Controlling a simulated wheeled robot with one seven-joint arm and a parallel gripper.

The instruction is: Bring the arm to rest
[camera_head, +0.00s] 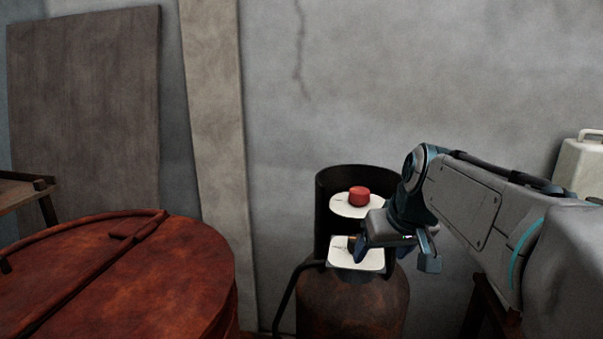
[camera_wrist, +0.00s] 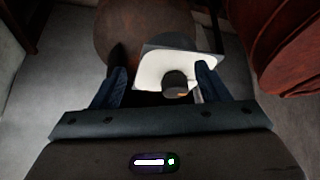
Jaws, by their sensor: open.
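My gripper (camera_head: 395,256) is open and empty, held in front of a dark stirrer housing on a rusty vat (camera_head: 350,300). In the head view, a white square plate (camera_head: 372,262) with a small dark knob shows just left of and partly behind my gripper. A red button (camera_head: 359,196) sits above it on a white round plate (camera_head: 343,208). In the wrist view, my two fingers (camera_wrist: 160,85) stand apart, with the white plate (camera_wrist: 152,68) and the dark knob (camera_wrist: 175,84) showing between them. I cannot tell whether a finger touches the knob.
A large red-brown lidded vat (camera_head: 190,270) fills the lower left. A board (camera_head: 85,95) leans on the wall behind. A wooden table (camera_head: 20,190) stands at the left edge and a pale canister (camera_head: 582,165) at the right. Floor shows in the wrist view.

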